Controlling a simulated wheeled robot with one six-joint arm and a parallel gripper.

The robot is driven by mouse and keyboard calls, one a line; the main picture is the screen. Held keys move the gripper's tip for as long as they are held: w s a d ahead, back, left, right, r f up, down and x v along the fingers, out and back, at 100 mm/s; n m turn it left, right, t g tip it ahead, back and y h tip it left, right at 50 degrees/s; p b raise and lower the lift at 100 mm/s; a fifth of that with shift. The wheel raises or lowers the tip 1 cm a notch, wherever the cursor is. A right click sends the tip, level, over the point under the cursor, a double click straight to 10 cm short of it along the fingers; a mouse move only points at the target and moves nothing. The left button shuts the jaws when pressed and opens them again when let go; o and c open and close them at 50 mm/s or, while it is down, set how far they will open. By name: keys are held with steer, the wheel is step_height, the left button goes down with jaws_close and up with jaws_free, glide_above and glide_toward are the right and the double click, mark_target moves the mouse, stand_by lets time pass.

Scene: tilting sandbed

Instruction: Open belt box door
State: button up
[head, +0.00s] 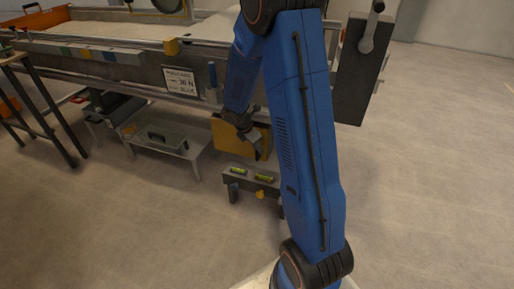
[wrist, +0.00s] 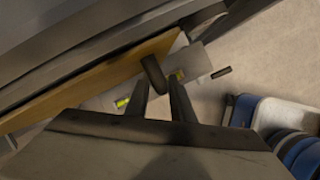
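The belt box door appears to be the yellow-ochre panel (head: 232,138) under the side of the sandbed; it also shows as a tan board across the wrist view (wrist: 105,77). A dark handle or knob (wrist: 153,73) stands out from its edge in the wrist view. My gripper (head: 254,146) is in front of the panel, partly covering it. In the wrist view my gripper's two fingers (wrist: 160,98) are apart, with the dark handle's end between or just beyond them. I cannot tell whether they touch it.
A dark box with a crank (head: 358,65) hangs at the sandbed's right end. The floor at front left is clear.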

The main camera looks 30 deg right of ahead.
jaws_close()
steer(key=shift+a, duration=0.1)
